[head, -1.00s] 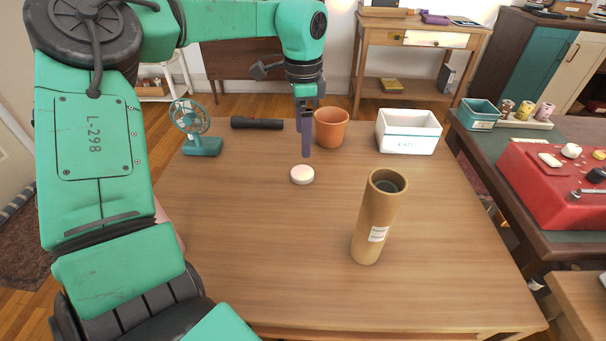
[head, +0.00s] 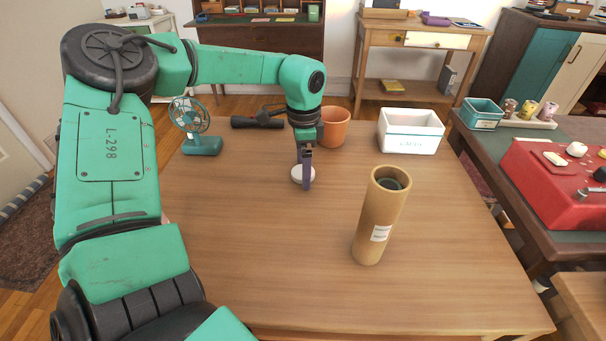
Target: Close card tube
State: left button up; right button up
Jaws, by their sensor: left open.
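The brown card tube (head: 377,222) stands upright on the wooden table, right of centre. Its top end is open, with something dark inside, and a white label is on its side. A small round white cap (head: 297,174) lies flat on the table to the left of the tube and farther back. My left gripper (head: 305,184) points down at the cap, with its fingers in front of and around it. The fingers partly hide the cap, and I cannot tell whether they touch it. My right gripper is not in view.
The front and left of the table are clear. A side table with a red case (head: 555,185) is at right.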

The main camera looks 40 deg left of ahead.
pick_arm(q)
jog(key=shift+r, duration=0.1)
jog(key=c, duration=1.3)
jog(key=shift+r, duration=0.15)
notch_tip(320, 180, up, 10)
jog(key=shift+f+p, duration=0.15)
jog(key=shift+p, duration=0.5)
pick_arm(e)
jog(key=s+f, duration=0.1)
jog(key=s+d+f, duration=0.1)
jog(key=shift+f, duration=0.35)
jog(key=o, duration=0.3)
